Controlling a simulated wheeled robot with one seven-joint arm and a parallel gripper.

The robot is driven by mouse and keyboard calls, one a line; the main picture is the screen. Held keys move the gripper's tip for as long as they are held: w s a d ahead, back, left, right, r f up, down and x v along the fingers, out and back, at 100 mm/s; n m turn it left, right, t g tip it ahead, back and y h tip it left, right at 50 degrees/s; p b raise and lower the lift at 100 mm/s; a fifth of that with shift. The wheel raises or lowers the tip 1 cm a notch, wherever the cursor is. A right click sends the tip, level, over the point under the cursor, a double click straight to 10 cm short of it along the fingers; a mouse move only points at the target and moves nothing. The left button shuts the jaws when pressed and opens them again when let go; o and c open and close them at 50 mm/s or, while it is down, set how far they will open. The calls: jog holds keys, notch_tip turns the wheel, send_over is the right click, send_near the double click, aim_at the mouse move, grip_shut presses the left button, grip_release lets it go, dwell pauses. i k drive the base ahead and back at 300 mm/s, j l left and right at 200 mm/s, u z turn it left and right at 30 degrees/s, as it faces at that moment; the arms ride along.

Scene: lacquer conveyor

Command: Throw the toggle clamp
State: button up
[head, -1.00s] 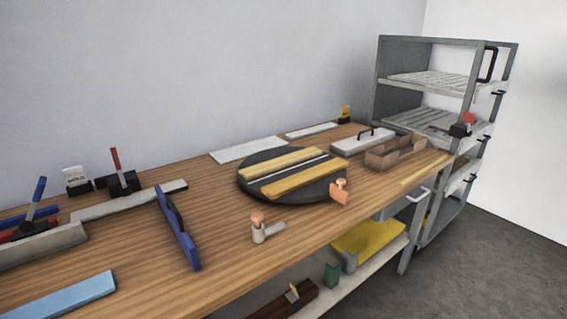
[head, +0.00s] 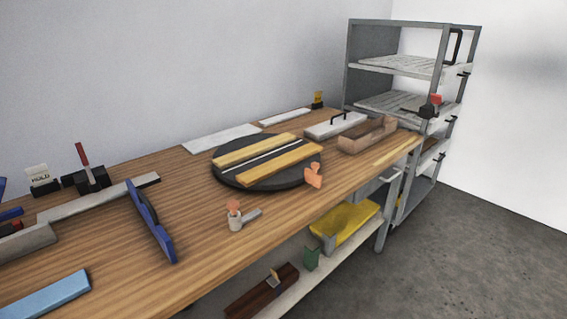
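A toggle clamp with an upright, slightly tilted red handle (head: 83,154) stands on a black base (head: 90,180) at the back left of the bench, beside a grey bar. A second clamp's blue handle (head: 2,188) is mostly cut off by the left picture edge, with a red and black part (head: 12,226) below it. My gripper is not in view.
The wooden bench (head: 110,265) carries a blue upright frame (head: 152,220), a light blue strip (head: 45,296), a black disc with yellow strips (head: 230,180), a small peg holder (head: 236,217) and a brown tray (head: 352,142). The grey rack (head: 360,55) stands right. Floor (head: 480,240) is clear.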

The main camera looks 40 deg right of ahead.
aim_at(94, 186)
jog(key=i+j+u, duration=0.25)
jog(key=i, duration=0.4)
jog(key=i+u, duration=0.3)
jog(key=i, duration=0.35)
